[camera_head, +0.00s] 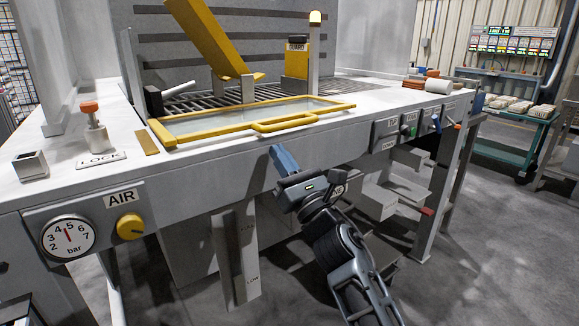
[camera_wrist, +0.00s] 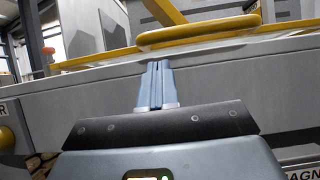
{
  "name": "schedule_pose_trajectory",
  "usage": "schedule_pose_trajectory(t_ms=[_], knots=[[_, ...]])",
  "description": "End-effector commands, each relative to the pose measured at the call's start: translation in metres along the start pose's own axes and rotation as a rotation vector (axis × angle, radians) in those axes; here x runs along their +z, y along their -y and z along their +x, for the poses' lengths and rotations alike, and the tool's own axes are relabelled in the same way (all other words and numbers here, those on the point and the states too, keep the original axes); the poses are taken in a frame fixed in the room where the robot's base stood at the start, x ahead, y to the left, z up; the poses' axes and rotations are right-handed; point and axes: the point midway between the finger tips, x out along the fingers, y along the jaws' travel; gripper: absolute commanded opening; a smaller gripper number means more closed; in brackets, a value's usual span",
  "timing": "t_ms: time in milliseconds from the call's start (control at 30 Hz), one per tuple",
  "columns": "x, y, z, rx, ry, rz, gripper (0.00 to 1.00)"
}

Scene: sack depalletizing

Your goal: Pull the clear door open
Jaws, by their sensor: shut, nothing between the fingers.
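The clear door (camera_head: 225,121) is a glazed panel in a yellow frame, lying nearly flat on the white machine top. Its yellow handle (camera_head: 285,122) is a bar loop on the front edge; it also shows in the wrist view (camera_wrist: 197,34), just above and beyond the fingertips. My gripper (camera_head: 277,150) is below and in front of the handle, by the machine's front face, apart from the handle. Its blue fingers (camera_wrist: 157,66) are together with nothing between them.
An orange-topped LOCK plunger (camera_head: 91,115) stands left of the door. An air gauge (camera_head: 68,234) and yellow knob (camera_head: 130,226) are on the front face. A yellow chute (camera_head: 208,35) and GUARD post (camera_head: 297,58) stand behind. Labelled controls (camera_head: 410,125) are at right.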

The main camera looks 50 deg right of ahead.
Motion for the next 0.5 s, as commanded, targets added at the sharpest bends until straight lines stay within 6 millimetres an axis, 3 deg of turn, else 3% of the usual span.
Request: schedule_pose_trajectory(t_ms=[133,500], knots=[[0.0123,0.0001,0.0113,0.000,0.000,0.000,0.00],[0.0144,0.0001,0.0143,0.000,0.000,0.000,0.00]])
